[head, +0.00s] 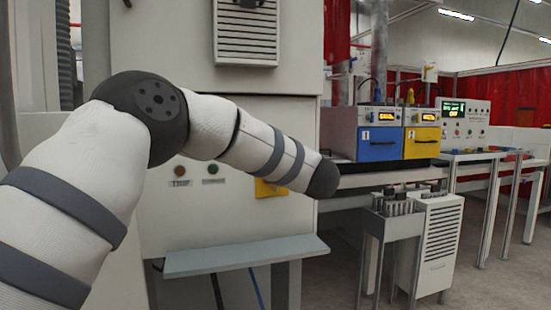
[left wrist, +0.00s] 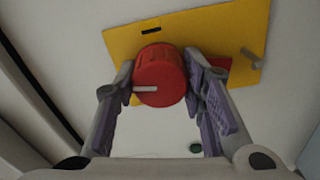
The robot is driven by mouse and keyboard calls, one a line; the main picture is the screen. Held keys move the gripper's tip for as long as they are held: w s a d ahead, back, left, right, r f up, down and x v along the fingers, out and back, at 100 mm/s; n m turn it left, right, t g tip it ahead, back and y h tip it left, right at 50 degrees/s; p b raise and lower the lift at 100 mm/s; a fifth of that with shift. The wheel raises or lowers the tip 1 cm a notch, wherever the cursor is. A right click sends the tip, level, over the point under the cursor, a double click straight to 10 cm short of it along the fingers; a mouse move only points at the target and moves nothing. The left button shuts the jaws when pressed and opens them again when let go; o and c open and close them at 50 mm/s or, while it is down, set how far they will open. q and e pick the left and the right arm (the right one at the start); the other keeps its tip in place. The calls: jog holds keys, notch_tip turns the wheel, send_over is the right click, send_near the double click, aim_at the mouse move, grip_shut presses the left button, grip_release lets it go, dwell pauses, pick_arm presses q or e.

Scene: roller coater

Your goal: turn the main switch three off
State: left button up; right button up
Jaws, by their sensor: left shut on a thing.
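The main switch is a round red knob (left wrist: 158,72) with a pale line on its face, pointing left in the left wrist view. It stands on a tilted yellow plate (left wrist: 232,22) fixed to a pale cabinet. My left gripper (left wrist: 161,80) has its purple-padded fingers on either side of the knob and is shut on it. A small red part (left wrist: 220,62) shows behind the right-hand finger. In the head view an edge of the yellow plate (head: 265,189) shows below my left arm, which hides the knob and gripper. My right gripper is not in view.
A grey peg (left wrist: 252,58) sticks out of the plate's right side. The cabinet (head: 225,225) has two small buttons left of the plate and a grey shelf (head: 245,257) below.

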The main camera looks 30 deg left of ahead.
pick_arm(q)
jog(key=shift+n, duration=1.1)
jog(key=o, duration=1.1)
jog(key=shift+o, duration=0.2)
jog(key=v, duration=1.2)
